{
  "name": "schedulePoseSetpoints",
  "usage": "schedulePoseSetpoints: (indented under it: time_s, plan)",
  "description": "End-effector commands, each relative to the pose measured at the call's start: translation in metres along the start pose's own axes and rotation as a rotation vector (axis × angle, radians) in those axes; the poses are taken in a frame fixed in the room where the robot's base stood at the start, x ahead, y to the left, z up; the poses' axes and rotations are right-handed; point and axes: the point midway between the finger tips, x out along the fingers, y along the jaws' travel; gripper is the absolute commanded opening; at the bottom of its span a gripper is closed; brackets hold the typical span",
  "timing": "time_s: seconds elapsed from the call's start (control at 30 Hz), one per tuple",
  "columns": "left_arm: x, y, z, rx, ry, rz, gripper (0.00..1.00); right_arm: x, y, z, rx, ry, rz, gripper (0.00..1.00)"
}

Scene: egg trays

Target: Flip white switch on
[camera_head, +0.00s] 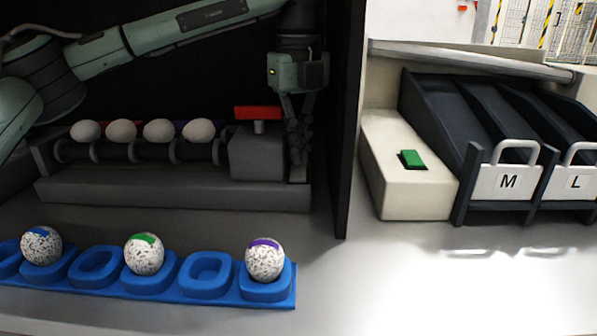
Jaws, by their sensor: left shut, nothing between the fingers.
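My left gripper (297,158) points straight down beside the right end of a dark grey box (257,155), with its fingers together and empty. A red bar (257,113) on a short pale stem (259,127) stands on top of that box, just left of the gripper. I cannot make out a clearly white switch; the gripper may hide part of the box's right side. A green rocker-like piece (412,159) sits on a cream block (405,190) to the right. Whether the fingers touch the box is unclear. My right gripper is not in view.
Several pale eggs (158,130) rest on a dark roller rack (130,152). A blue tray (215,296) in front holds speckled eggs (144,254) with coloured marks. A dark upright panel (347,120) stands right of the gripper. Chutes marked M (508,181) and L (574,182) are farther right.

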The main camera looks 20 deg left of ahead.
Motion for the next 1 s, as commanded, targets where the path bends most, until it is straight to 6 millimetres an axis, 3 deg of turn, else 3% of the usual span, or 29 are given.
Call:
schedulePoseSetpoints:
  time_s: [1.0]
  plan:
    - [0.013, 0.000, 0.000, 0.001, 0.001, 0.002, 0.00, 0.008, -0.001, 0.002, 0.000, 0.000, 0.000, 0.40]
